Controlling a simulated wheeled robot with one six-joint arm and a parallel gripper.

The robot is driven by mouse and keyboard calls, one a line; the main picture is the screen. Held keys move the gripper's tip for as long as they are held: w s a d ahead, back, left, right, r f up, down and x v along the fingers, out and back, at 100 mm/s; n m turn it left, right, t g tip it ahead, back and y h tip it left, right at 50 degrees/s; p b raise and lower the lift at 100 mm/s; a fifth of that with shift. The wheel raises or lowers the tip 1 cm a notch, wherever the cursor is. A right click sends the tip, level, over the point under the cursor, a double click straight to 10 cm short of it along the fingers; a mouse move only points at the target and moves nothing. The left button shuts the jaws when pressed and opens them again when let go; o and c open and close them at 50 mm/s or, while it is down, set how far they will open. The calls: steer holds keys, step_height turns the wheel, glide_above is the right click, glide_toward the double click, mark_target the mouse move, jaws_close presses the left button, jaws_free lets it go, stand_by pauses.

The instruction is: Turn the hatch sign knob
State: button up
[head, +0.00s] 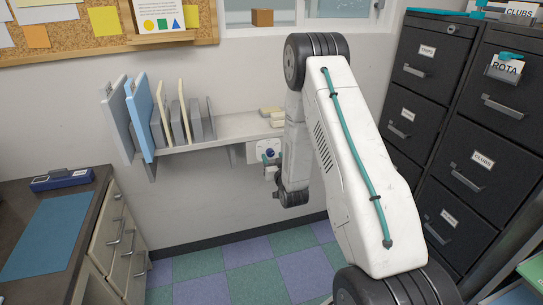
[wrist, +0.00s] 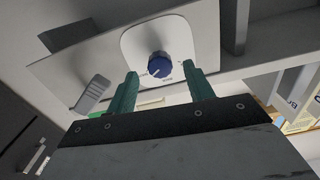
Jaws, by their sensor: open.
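The blue round knob (wrist: 160,66) sits on a white plate (wrist: 150,37) with small dark marks beside it, too small to read. A pale line shows on the knob's face. In the head view the knob (head: 270,153) is on the plate (head: 253,151) on the wall under the shelf. My gripper (wrist: 160,71) is open, its two green fingers on either side of the knob in the wrist view, apart from it as far as I can tell. In the head view my gripper (head: 268,166) is just below the knob, partly hidden by my arm.
A shelf (head: 220,130) with upright folders (head: 140,118) and pale blocks (head: 272,110) runs above the knob. Dark filing cabinets (head: 420,90) stand at the right, a desk (head: 85,200) at the left. The tiled floor (head: 240,268) between them is clear.

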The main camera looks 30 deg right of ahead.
mark_target(270, 152)
steer(key=shift+x, duration=1.35)
steer(key=c, duration=1)
